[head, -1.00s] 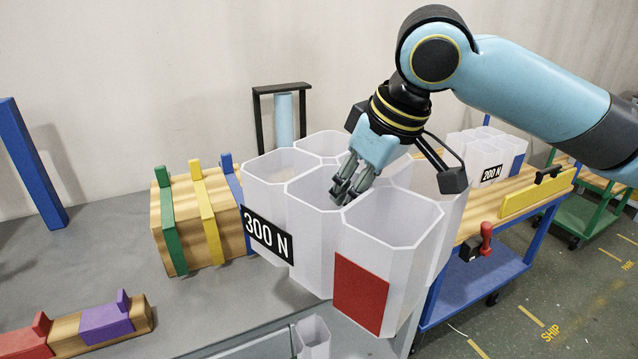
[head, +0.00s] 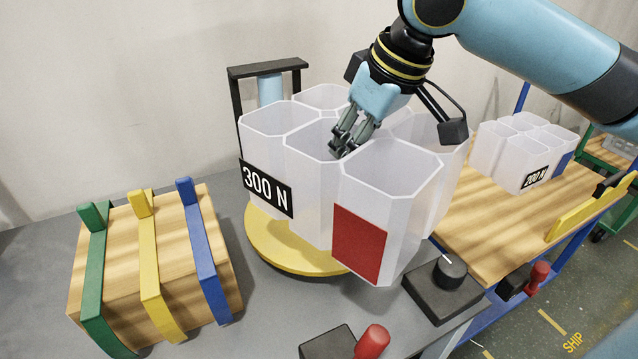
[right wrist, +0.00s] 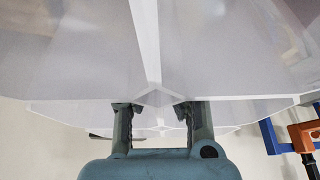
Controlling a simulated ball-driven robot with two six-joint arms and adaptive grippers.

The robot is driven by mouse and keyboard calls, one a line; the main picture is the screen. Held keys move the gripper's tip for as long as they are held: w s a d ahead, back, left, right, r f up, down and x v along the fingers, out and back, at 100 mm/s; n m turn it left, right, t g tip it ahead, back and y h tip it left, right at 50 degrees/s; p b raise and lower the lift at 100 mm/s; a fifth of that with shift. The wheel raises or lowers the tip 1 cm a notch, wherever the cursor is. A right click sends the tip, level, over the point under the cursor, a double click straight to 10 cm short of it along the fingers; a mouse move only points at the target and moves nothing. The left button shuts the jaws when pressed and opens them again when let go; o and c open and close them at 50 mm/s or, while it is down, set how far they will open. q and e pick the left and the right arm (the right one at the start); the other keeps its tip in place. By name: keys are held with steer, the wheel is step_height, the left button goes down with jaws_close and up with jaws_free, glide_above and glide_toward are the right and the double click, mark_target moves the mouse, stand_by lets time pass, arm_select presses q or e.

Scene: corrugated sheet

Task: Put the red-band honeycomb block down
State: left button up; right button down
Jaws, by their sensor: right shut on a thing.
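The red-band honeycomb block (head: 312,178) is a cluster of translucent white hexagonal cells with a black "300 N" label and a red patch (head: 358,245). My right gripper (head: 342,148) is shut on an inner cell wall at its top. In the right wrist view, the fingers (right wrist: 162,118) straddle the junction of the cell walls (right wrist: 146,50). The block hangs upright over a round yellow disc (head: 275,240) on the grey bench and hides part of it. I cannot tell whether the block touches the disc. My left gripper is not in view.
A wooden block with green, yellow and blue bands (head: 150,265) stands at the left. A black frame (head: 268,70) rises behind the disc. A black box with a knob (head: 445,285) and a red-handled clamp (head: 372,342) lie in front. A "200 N" block (head: 522,155) sits on a wooden-topped cart (head: 490,210).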

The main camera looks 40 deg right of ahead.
steer(key=w+f, duration=0.1)
steer(key=w+d, duration=0.1)
steer(key=w, duration=0.1)
steer(key=w+f+b, duration=0.1)
steer(key=shift+w+d+f, duration=0.2)
steer(key=shift+w+f, duration=0.05)
steer(key=shift+f, duration=0.1)
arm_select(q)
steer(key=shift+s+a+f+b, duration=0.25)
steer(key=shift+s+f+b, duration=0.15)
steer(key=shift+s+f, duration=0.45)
arm_select(e)
steer(key=w+d+f, duration=0.2)
steer(key=w+f, duration=0.4)
steer(key=f, duration=0.2)
steer(key=shift+w+d, duration=0.25)
steer(key=shift+d, duration=0.05)
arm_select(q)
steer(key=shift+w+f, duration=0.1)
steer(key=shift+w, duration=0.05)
arm_select(e)
steer(key=c, duration=1.9)
jaws_free()
steer(key=shift+s+f, duration=0.1)
steer(key=shift+f, duration=0.05)
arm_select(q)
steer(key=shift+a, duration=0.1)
arm_select(e)
steer(key=o, duration=0.4)
steer(key=shift+o, duration=0.2)
